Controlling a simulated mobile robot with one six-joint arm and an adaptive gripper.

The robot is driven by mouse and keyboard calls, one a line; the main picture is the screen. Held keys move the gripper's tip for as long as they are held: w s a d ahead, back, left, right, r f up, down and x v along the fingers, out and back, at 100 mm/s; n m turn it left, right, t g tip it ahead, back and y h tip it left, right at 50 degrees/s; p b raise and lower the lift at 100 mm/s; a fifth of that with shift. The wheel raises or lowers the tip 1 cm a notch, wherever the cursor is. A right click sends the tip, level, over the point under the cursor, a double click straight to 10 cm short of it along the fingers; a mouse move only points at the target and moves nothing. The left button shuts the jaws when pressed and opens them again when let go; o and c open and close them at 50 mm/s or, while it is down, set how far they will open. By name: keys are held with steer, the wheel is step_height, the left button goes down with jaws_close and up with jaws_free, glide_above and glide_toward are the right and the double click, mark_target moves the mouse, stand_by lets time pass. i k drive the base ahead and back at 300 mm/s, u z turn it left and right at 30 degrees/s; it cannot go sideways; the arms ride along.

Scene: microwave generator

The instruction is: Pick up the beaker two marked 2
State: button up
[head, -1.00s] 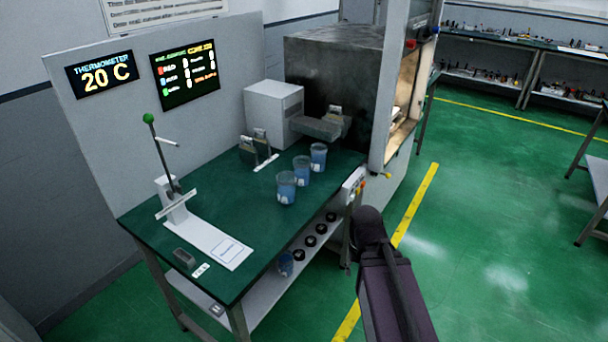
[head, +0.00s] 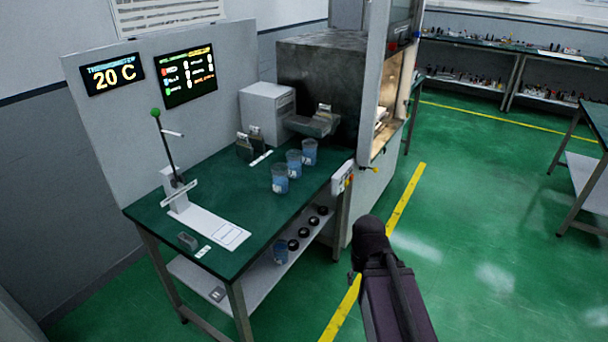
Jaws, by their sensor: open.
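Three clear beakers with blue contents stand upright in a slanting row on the green table (head: 225,265). They are the near beaker (head: 280,179), the middle beaker (head: 294,163) and the far beaker (head: 309,152). Another blue beaker (head: 280,252) stands on the lower shelf. The marks on the beakers are too small to read, so I cannot tell which is marked 2. My dark arm rises from the bottom edge, right of the table. My gripper cannot be made out, and nothing is seen held.
A stand with a green-knobbed lever (head: 166,145) is at the table's left. A white box (head: 266,113) and a dark machine (head: 325,75) stand behind. Several black rings (head: 305,232) lie on the lower shelf (head: 255,285). The green floor (head: 480,220) right is clear.

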mark_target(294, 164)
steer(key=z, duration=0.2)
steer(key=k, duration=0.3)
steer(key=u, duration=0.75)
steer(key=i, duration=1.5)
steer(key=u, duration=0.05)
